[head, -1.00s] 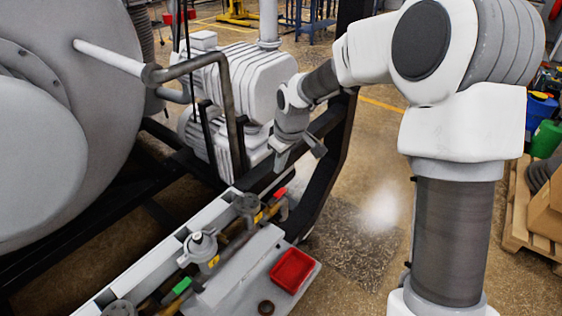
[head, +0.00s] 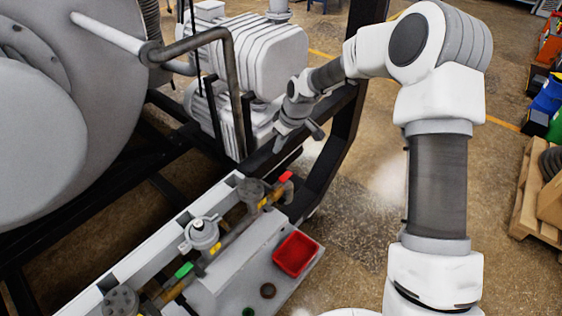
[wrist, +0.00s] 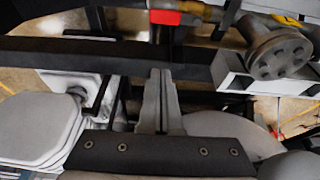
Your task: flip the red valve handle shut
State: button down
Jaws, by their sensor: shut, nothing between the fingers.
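The red valve handle (head: 285,177) sits at the far right end of the pipe run on the white manifold rail (head: 152,251) in the head view.
A green handle (head: 184,270) and a grey regulator (head: 203,233) are on the same pipe run. A black frame (head: 335,165) and a grey pump (head: 265,50) stand close around my gripper. Open floor lies to the right.

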aim_at(282, 180)
jog(key=p+x, duration=0.1)
jog(key=x, duration=0.9)
jog(key=s+d, duration=0.1)
jog(key=s+d+p, duration=0.1)
jog(key=d, duration=0.1)
jog(key=shift+s+d+r, duration=0.1)
jog(key=shift+s, duration=0.2)
